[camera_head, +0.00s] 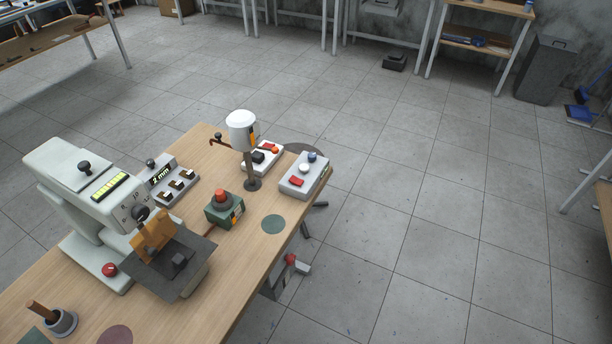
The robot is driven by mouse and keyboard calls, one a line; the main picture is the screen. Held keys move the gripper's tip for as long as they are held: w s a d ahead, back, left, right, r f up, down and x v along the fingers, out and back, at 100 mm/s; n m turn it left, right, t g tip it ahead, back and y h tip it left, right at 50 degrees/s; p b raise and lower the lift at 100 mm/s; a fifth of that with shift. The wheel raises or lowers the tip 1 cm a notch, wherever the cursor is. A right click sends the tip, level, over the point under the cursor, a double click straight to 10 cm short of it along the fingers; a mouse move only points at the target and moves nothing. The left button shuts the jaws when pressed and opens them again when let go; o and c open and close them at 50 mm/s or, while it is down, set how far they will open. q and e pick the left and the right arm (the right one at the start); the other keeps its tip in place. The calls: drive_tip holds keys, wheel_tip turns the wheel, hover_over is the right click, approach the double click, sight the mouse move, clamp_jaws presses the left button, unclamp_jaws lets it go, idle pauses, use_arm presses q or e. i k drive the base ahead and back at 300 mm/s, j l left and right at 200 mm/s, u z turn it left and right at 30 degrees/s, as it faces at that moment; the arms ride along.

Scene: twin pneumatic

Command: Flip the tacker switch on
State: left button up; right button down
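A pale grey-green machine (90,190) stands on the wooden table at the left, with a yellow-green display strip and a black knob on top. A grey box (315,184) at the table's far right corner carries a red rocker switch (297,182), a white knob and a blue knob. A white box (250,163) behind the lamp-like post carries a black part and red parts. I cannot tell which switch is the tacker switch, or whether any switch is on. Neither of my grippers is in view.
The table (222,276) also holds a green box with a red button (222,197), a grey box marked "2 mm" (178,197), a post with a white cylinder (242,130), and a grey cup (62,322).

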sight(293, 180)
drive_tip(key=i+l+u, duration=0.1)
drive_tip(key=u, duration=0.6)
drive_tip(key=i+l+u, duration=0.3)
drive_tip(key=l, duration=0.25)
drive_tip(key=l+u, duration=0.25)
drive_tip(key=l, duration=0.25)
drive_tip(key=i+l+u, duration=0.1)
drive_tip(key=l+u, duration=0.2)
drive_tip(key=l, duration=1)
drive_tip(key=i+l, duration=0.1)
drive_tip(key=l, duration=0.6)
